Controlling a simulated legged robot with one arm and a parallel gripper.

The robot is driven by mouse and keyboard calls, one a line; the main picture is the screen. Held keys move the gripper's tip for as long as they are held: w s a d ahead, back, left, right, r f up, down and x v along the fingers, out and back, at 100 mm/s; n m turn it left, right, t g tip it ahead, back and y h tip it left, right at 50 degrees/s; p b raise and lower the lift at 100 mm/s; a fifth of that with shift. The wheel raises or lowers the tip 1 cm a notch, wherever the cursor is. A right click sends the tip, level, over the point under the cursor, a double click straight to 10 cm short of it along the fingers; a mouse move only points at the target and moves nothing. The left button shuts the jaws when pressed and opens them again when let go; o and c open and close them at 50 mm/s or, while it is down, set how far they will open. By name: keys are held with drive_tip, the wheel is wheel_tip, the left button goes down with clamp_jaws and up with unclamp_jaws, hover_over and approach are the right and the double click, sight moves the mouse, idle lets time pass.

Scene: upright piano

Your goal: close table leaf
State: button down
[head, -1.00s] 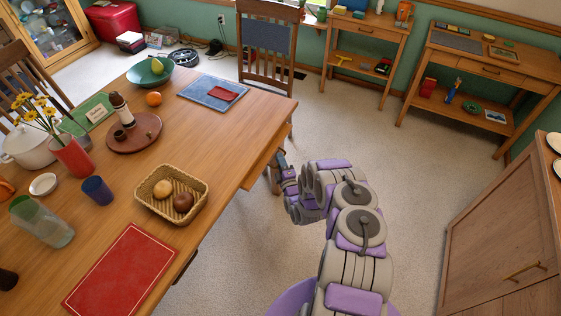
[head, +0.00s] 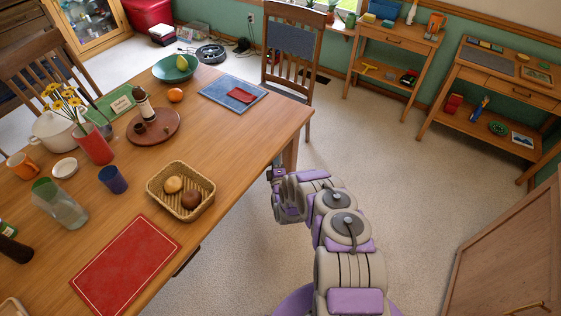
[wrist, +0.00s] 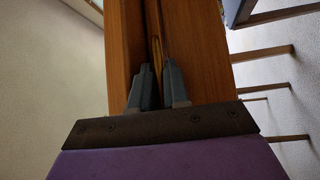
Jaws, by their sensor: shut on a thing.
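The wooden table (head: 235,125) has its right long edge facing me. No separate leaf stands out beyond this edge in the head view, and my arm hides part of the area below it. My gripper (head: 274,172) is at that edge near the far right corner. In the wrist view, my gripper's two grey fingers (wrist: 158,76) are close together at the wood, shut on a narrow part of the table leaf (wrist: 155,35). A brown wooden face (wrist: 124,45) lies left of the fingers and another (wrist: 208,50) right of them. The exact grip is partly hidden.
On the table are a bread basket (head: 181,208), a red mat (head: 128,262), a round tray (head: 155,138) and a blue mat (head: 220,104). A chair (head: 287,60) stands at the far end. A wooden cabinet (head: 510,250) is at right. Carpet between is clear.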

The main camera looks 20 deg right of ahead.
drive_tip(key=shift+a+f+y, duration=0.1)
drive_tip(key=shift+a+y, duration=0.1)
drive_tip(key=shift+y, duration=0.1)
drive_tip(key=c, duration=1.5)
unclamp_jaws()
drive_tip(key=shift+d, duration=0.15)
drive_tip(key=shift+o, duration=0.6)
drive_tip(key=shift+w+f, duration=0.15)
drive_tip(key=shift+o, duration=0.6)
drive_tip(key=shift+a, duration=0.35)
drive_tip(key=shift+r, duration=0.2)
drive_tip(key=shift+d, duration=0.3)
